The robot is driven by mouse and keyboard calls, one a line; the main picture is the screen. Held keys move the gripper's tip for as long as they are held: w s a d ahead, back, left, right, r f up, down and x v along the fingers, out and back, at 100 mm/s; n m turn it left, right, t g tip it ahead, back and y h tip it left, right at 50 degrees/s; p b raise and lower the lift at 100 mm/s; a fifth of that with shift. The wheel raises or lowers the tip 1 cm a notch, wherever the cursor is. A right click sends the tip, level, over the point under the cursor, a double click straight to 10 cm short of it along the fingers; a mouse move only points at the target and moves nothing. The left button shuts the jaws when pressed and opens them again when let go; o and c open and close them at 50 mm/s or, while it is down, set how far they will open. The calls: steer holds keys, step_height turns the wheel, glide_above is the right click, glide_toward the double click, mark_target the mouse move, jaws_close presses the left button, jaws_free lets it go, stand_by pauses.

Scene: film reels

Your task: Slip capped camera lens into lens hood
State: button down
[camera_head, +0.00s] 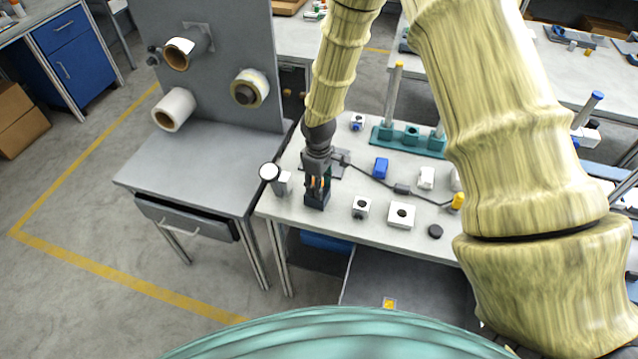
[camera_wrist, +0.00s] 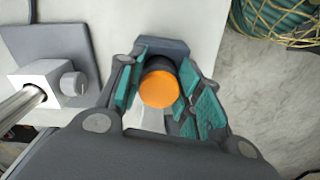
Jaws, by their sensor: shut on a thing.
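My gripper (camera_head: 318,184) points down near the left end of the white table. In the wrist view its teal-padded fingers (camera_wrist: 160,72) are shut on the sides of a dark round lens with an orange cap (camera_wrist: 159,89). The cap faces the wrist camera. A dark blue-grey block (camera_head: 316,201), possibly the lens hood or its holder, stands on the table directly below the gripper. Part of it also shows behind the lens in the wrist view (camera_wrist: 170,45). The lens's lower end is hidden, so I cannot tell whether it is inside or above the block.
A round white-faced item (camera_head: 269,172) stands close left of the gripper. White blocks (camera_head: 402,215), a black disc (camera_head: 435,231) and a blue item (camera_head: 381,168) lie to the right. A teal rack (camera_head: 410,137) with posts stands behind. A grey bench (camera_head: 200,172) adjoins at left.

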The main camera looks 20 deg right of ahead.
steer(key=shift+s+f+b, duration=0.2)
steer(key=shift+f+b, duration=0.15)
steer(key=shift+f, duration=0.3)
steer(key=c, duration=1.3)
jaws_free()
steer(key=shift+s, duration=0.1)
steer(key=shift+o, duration=0.2)
steer(key=shift+f, duration=0.2)
steer(key=shift+w+r+p, duration=0.15)
steer(key=shift+r+p, duration=0.6)
steer(key=shift+r, duration=0.4)
steer(key=shift+w+r+p, duration=0.15)
steer(key=shift+r+p, duration=0.6)
steer(key=shift+r, duration=0.4)
steer(key=shift+r+p, duration=2.15)
steer(key=shift+r, duration=1.3)
steer(key=shift+s+f, duration=0.1)
steer(key=shift+f, duration=0.05)
